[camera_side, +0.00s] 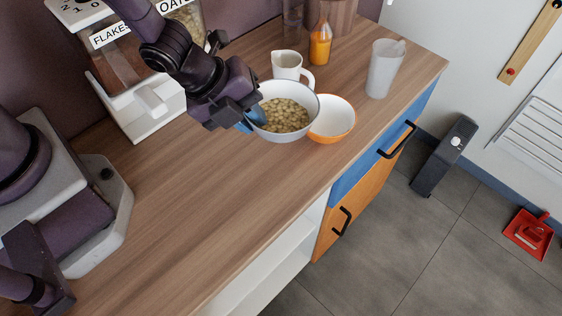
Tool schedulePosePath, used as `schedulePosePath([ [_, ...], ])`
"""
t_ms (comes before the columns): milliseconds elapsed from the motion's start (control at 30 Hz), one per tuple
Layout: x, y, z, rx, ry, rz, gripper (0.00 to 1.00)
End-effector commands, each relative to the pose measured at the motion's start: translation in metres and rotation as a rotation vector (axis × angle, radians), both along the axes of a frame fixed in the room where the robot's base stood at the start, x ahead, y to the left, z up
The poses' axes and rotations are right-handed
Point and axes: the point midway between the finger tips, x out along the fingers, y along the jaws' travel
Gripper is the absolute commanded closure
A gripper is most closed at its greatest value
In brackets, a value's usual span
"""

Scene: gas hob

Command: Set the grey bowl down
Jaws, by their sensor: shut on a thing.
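The grey bowl (284,136) is in the upper middle of the side view, upright and filled with small tan pieces, likely cereal (285,115). My gripper (247,121) is at the bowl's left side, shut on its rim. Blue fingertips show at the rim, partly hidden by the dark gripper body. I cannot tell whether the bowl's base touches the wooden counter (200,200) or hangs just above it.
An orange and white bowl (335,118) is close on the right, partly overlapped by the grey bowl. A white jug (287,66), an orange bottle (320,42) and a clear pitcher (384,68) stand behind. A cereal dispenser (140,75) is at left. The front counter is clear.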

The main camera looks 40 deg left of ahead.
Motion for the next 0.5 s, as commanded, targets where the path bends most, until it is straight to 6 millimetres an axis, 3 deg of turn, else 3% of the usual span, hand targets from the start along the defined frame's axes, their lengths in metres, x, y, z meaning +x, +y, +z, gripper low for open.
schedulePosePath([
  [500, 0.001, 0.001, -0.053, 0.000, -0.006, 0.003, 1.00],
])
